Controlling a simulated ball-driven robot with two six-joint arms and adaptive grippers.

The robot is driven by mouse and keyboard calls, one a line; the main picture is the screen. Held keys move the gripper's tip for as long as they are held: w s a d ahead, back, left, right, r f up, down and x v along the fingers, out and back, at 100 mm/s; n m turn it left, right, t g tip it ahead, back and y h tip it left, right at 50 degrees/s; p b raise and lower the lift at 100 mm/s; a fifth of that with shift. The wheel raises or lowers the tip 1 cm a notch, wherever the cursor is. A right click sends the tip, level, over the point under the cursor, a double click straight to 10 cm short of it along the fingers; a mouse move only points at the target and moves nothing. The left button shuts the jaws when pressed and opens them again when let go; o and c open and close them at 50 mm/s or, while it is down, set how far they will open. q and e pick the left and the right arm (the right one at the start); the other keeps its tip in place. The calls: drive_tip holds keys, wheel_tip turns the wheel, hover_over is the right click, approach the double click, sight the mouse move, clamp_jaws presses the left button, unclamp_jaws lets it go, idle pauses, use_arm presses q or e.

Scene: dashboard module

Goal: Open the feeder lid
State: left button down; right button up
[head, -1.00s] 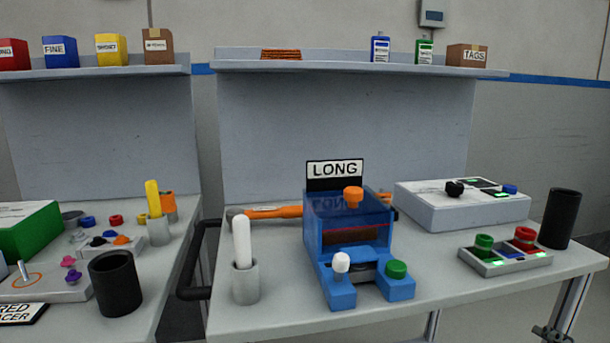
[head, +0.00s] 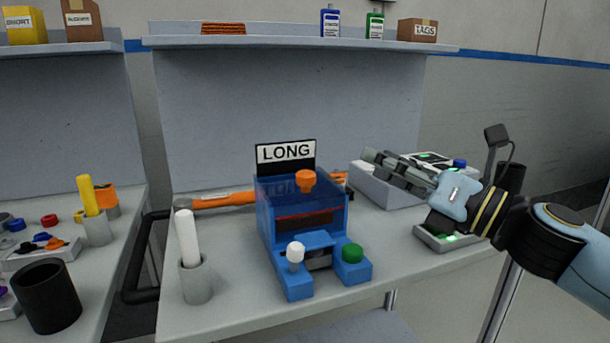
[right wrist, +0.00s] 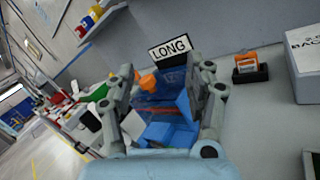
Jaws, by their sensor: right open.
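The blue feeder (head: 301,230) stands on the table with a "LONG" sign (head: 286,153) behind it. Its see-through blue lid (head: 325,207) is down and carries an orange knob (head: 306,181) on top. A white knob (head: 295,252) and a green button (head: 352,253) sit at its front. My right gripper (head: 372,163) is in the air to the right of the feeder, pointing left towards it, open and empty. In the right wrist view the feeder (right wrist: 172,105) and its orange knob (right wrist: 148,82) show between the spread fingers, some distance off. My left gripper is not in view.
A white rod stands in a grey holder (head: 196,281) left of the feeder. An orange-handled tool (head: 225,200) lies behind it. A grey box (head: 382,188) and a button panel (head: 446,240) are at the right, partly behind my right arm. A shelf (head: 300,41) runs above.

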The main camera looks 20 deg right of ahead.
sight(315, 178)
drive_tip(key=w+a+f+n+g+y, duration=0.1)
drive_tip(key=w+a+n, duration=0.1)
drive_tip(key=a+n, duration=0.1)
drive_tip(key=w+a+f+n+g+y+p, duration=0.1)
drive_tip(key=w+a+n+g, duration=0.1)
drive_tip(key=a+n, duration=0.1)
drive_tip(key=w+a+n+g+y, duration=0.1)
drive_tip(key=w+a+n+g, duration=0.1)
drive_tip(key=a+n, duration=0.1)
drive_tip(key=shift+w+a+f+p, duration=0.2)
drive_tip(key=shift+a+f+p, duration=0.2)
drive_tip(key=shift+a, duration=0.15)
drive_tip(key=c, duration=0.9)
clamp_jaws()
drive_tip(key=shift+w, duration=0.1)
